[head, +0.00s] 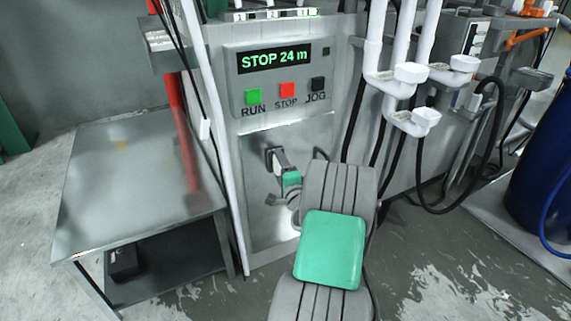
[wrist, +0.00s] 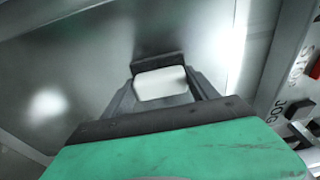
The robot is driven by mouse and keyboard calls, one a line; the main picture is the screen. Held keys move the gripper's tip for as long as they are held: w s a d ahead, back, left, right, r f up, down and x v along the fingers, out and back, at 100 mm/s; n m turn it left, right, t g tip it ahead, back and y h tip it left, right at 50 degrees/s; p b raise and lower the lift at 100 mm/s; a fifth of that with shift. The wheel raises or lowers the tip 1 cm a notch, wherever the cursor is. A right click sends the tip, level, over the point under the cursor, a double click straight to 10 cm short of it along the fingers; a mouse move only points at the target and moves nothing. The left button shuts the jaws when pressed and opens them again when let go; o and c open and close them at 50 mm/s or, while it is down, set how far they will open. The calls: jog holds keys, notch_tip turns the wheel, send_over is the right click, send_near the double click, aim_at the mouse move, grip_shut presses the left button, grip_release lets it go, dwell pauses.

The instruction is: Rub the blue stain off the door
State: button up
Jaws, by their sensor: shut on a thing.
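The door (head: 255,215) is the bare metal panel below the buttons on the grey machine. It also fills much of the wrist view (wrist: 85,75). My gripper (head: 273,158) is in front of the door's upper part. In the wrist view my gripper (wrist: 160,72) is shut on a small white block (wrist: 162,84), held in front of the metal. I cannot tell whether the block touches the door. No blue stain shows in either view; part of the door is hidden behind my gripper and arm.
The green RUN (head: 252,97), red STOP (head: 287,89) and black JOG (head: 318,84) buttons sit just above the door, under a display (head: 274,57) reading "STOP 24 m". A metal table (head: 120,210) stands left. White pipes (head: 374,45) and black hoses are at right.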

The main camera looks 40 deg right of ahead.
jog(key=shift+w+a+r+p, duration=0.1)
jog(key=shift+w+a+p, duration=0.15)
jog(key=shift+a, duration=0.4)
jog(key=shift+w+a+r+p, duration=0.15)
jog(key=shift+w+a, duration=0.1)
jog(key=shift+a, duration=0.4)
jog(key=shift+f, duration=0.1)
jog(key=shift+s+a+f+b, duration=0.15)
jog(key=shift+s+b, duration=0.15)
jog(key=shift+s+d+b+v, duration=0.15)
jog(key=shift+b+v, duration=0.2)
jog(key=shift+v, duration=0.55)
jog(key=shift+d+b+v, duration=0.15)
jog(key=shift+b+v, duration=0.15)
jog(key=shift+v, duration=0.55)
jog(key=shift+s+d+b+v, duration=0.15)
jog(key=shift+b+v, duration=0.2)
jog(key=shift+v, duration=0.55)
jog(key=shift+w, duration=0.1)
